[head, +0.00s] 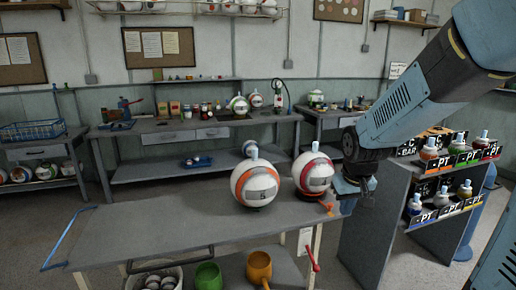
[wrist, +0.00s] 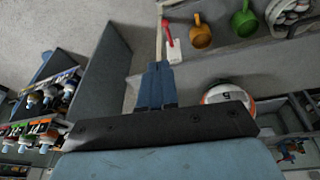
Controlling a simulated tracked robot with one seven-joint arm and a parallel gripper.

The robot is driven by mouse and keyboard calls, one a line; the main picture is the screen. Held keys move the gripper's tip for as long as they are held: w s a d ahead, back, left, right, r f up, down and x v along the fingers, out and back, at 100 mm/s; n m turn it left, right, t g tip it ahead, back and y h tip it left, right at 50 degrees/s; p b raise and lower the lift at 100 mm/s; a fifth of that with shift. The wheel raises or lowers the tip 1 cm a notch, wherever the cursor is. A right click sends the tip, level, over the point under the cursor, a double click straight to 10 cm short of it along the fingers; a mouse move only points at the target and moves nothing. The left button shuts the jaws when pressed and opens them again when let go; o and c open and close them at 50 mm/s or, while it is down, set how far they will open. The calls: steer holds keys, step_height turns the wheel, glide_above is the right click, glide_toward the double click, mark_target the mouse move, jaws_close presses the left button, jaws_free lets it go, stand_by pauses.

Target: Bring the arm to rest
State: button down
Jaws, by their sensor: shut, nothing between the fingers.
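My gripper (head: 347,206) hangs at the right end of the grey workbench in the head view, with my blue arm reaching down from the upper right. In the wrist view its two blue fingers (wrist: 158,68) lie together, shut, with nothing seen between them. A white ball with an orange band (head: 256,184) rests on the bench, left of the gripper. A white ball with a red band (head: 313,172) sits nearer to the gripper, apart from it. Whether the fingers touch the bench edge cannot be told.
A grey shelf stand (head: 376,215) with several small bottles stands close on the gripper's right. A red-handled lever (head: 312,256) is on the bench front. A green bucket (head: 208,276) and an orange bucket (head: 259,268) are below. The bench's left half (head: 150,225) is clear.

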steer(key=s+r+m+t, duration=0.1)
steer(key=s+r+t, duration=0.1)
steer(key=s+r, duration=1)
steer(key=s, duration=0.4)
steer(key=shift+s+r, duration=0.2)
steer(key=shift+r, duration=0.05)
